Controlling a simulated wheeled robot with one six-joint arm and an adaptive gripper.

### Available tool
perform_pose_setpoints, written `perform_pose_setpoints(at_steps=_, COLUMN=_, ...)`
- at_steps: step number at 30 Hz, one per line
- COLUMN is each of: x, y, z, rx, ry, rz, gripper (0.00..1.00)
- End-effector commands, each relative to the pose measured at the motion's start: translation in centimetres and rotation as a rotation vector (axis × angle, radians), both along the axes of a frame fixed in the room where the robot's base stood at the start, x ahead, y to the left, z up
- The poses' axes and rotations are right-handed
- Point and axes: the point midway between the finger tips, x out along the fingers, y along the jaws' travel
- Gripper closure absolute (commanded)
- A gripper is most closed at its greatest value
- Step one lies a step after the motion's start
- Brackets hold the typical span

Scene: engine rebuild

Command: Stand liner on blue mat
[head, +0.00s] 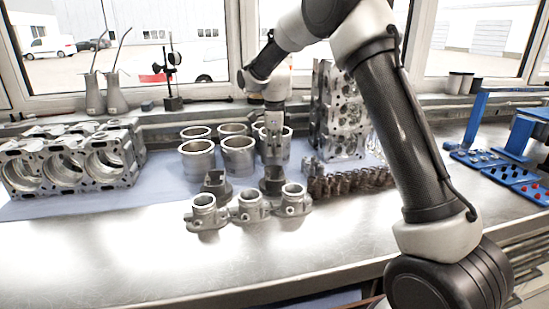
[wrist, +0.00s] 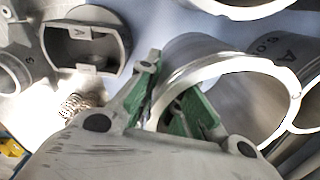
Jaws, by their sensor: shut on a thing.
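Several grey metal cylinder liners stand upright in two rows on the blue mat (head: 165,185), in the head view's middle. My gripper (head: 273,158) points down at the right end of the front row. In the wrist view its green-padded fingers (wrist: 172,97) are shut on the near wall of a liner (wrist: 205,58), one finger on either side of the rim. This liner (head: 285,148) is upright among the others in the head view, partly hidden by my gripper. Whether its base touches the mat cannot be told.
Pistons (head: 216,184) and grey flanged housings (head: 250,207) stand close in front of the liners. An engine block (head: 70,165) is at left, a cylinder head (head: 340,110) at right behind small brassy parts (head: 350,182). The bench front (head: 130,260) is clear.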

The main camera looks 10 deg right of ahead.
Motion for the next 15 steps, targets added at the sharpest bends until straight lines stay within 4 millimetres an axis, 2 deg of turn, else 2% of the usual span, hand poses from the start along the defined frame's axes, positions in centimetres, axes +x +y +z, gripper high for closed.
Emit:
perform_pose_setpoints(at_steps=3, x=0.0, y=0.0, z=-1.9, rx=-0.001, ry=0.0, rz=0.0, gripper=1.0)
perform_pose_setpoints(at_steps=5, x=0.0, y=0.0, z=-2.4, rx=0.0, ry=0.0, rz=0.0, gripper=1.0)
perform_pose_setpoints(at_steps=15, x=0.0, y=0.0, z=-2.8, rx=0.0, ry=-0.002, rz=0.0, gripper=1.0)
